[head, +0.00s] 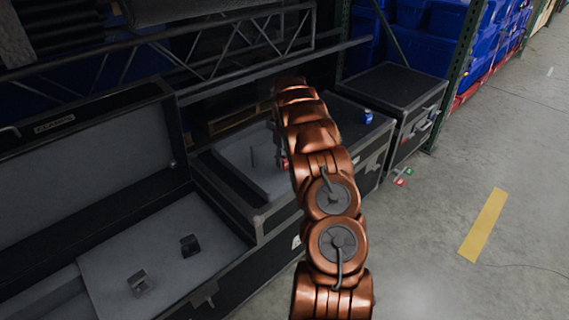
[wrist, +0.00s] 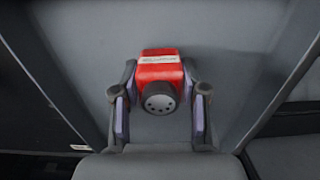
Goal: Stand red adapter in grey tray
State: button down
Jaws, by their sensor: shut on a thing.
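The red adapter (wrist: 160,68) has a red body with a pale label and a round dark connector face with several pin holes. My gripper (wrist: 160,108) is shut on it, one finger on each side, with the connector face towards the wrist camera. In the head view a small red part of the adapter (head: 284,163) shows beside my copper arm, which hides most of my gripper. The grey tray (head: 236,158) lies on a black case, and the adapter is over or at its right part. I cannot tell whether the adapter touches the tray.
An open black case (head: 150,240) at left holds two small dark objects (head: 190,246) on grey lining. Small red and green items (head: 403,177) lie on the floor. The floor at right is clear.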

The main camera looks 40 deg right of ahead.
jog(key=shift+f, duration=1)
jog(key=shift+f, duration=0.1)
jog(key=c, duration=0.6)
grip_release()
